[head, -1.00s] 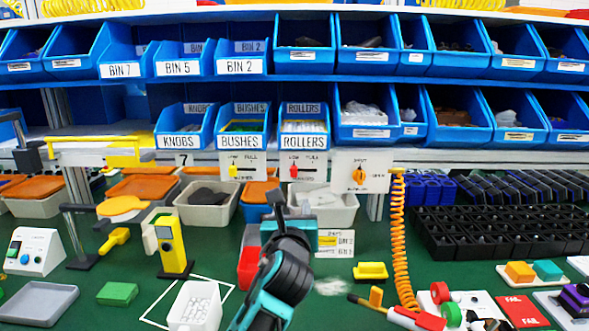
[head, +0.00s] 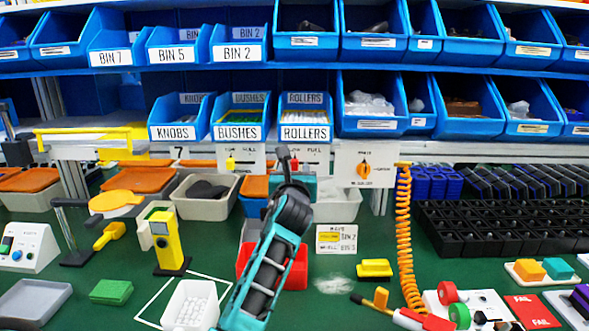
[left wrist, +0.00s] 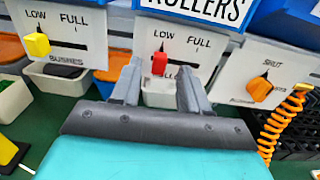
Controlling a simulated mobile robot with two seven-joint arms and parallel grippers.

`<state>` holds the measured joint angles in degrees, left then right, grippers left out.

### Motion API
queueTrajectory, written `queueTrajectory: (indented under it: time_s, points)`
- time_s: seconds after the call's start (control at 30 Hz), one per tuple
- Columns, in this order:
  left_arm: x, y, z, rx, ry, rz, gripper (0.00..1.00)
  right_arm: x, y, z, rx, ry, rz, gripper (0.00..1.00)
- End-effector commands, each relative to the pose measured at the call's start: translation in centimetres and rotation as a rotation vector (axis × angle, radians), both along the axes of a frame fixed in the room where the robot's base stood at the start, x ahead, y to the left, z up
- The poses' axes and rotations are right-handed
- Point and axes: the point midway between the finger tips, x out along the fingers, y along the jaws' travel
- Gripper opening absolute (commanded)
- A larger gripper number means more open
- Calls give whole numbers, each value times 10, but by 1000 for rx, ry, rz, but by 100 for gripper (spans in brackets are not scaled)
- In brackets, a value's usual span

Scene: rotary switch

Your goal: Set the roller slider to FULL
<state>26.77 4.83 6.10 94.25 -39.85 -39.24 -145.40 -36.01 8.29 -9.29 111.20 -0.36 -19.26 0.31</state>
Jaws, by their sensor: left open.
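The roller slider is a red knob (left wrist: 160,63) on a white panel below the ROLLERS bin. It sits under LOW, at the left end of its slot, with FULL to its right. In the head view the red knob (head: 295,162) shows just beside my left gripper (head: 287,160), which covers part of the panel. In the left wrist view my left gripper (left wrist: 160,82) is open, with one finger on each side of the red knob's place in the picture. I cannot tell whether the fingers reach the knob. My right gripper is not in view.
A yellow slider (left wrist: 36,44) for bushes is on the panel to the left. An orange rotary knob (left wrist: 260,89) is on the panel to the right. The ROLLERS bin (head: 304,132) hangs just above. A red bin (head: 290,272) stands below, behind my arm.

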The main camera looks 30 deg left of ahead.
Motion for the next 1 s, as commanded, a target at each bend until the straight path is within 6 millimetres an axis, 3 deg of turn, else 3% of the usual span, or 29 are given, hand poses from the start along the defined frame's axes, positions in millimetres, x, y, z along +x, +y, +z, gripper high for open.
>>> queueTrajectory:
  time_s: [0.2,0.57,1.0]
  points:
    - [18,11,0,1,1,0,45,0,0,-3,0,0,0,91]
    - [22,13,0,0,0,-1,45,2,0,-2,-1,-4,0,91]
    - [22,13,0,0,0,-1,4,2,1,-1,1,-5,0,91]
